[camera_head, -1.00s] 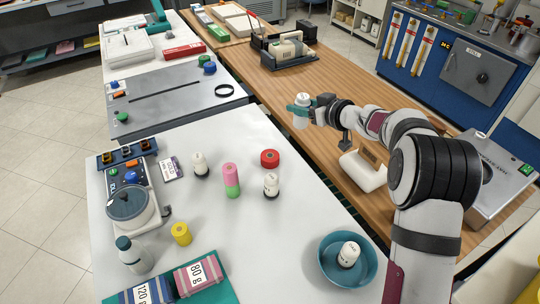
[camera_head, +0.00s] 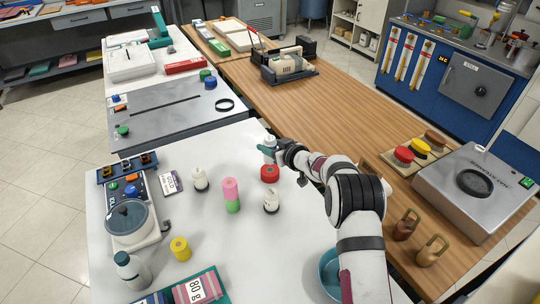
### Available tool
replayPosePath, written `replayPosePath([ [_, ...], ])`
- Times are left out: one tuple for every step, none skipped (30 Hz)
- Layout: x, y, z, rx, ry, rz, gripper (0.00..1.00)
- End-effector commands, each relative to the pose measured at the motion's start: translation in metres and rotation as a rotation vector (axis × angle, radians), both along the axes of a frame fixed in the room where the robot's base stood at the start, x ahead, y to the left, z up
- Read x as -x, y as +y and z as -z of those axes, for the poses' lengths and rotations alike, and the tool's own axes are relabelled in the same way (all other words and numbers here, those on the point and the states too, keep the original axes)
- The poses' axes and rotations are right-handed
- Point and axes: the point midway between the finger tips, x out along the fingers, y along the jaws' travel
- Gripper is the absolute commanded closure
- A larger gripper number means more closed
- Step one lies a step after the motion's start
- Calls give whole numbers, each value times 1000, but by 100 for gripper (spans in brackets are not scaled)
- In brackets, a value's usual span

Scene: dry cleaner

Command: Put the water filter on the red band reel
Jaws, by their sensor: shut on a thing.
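My gripper (camera_head: 267,149) is shut on a white cylinder, the water filter (camera_head: 269,157), and holds it upright. The red band reel (camera_head: 270,175) lies flat on the white table, just below the filter in the picture. A small gap shows between the filter's bottom and the reel. I cannot tell whether the filter is straight above the reel or a little behind it. Similar white cylinders with dark bases, one at the left (camera_head: 200,179) and one in front (camera_head: 271,201), stand on the table.
A pink and green stack of reels (camera_head: 231,194) stands left of the red reel. A yellow reel (camera_head: 180,248) and a scale (camera_head: 129,221) are farther left. My arm covers much of the teal bowl (camera_head: 328,272). The wooden counter (camera_head: 320,110) is clear in its middle.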

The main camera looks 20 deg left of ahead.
Motion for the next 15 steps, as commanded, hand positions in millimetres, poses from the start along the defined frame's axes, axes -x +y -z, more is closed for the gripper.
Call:
replayPosePath([
  [0, 1, 6, 0, 1, 0, 100],
  [0, 1, 12, 0, 2, 1, 100],
  [0, 1, 20, 0, 3, 1, 100],
  [0, 0, 26, 1, 4, 2, 100],
  [0, 0, 32, 0, 3, 1, 100],
  [0, 0, 38, 0, 1, 0, 100],
  [0, 0, 39, 0, 0, 1, 100],
  [0, 0, 38, -1, -1, 1, 100],
  [0, 0, 38, -1, -2, 1, 100],
  [0, 0, 38, -1, -2, 1, 100],
  [0, 0, 38, -1, -1, 1, 100],
  [0, 0, 38, -1, -1, 1, 100],
  [0, 0, 38, -1, -1, 1, 100],
  [0, 0, 39, -1, -1, 1, 100],
  [0, 0, 40, -1, -1, 1, 100],
])
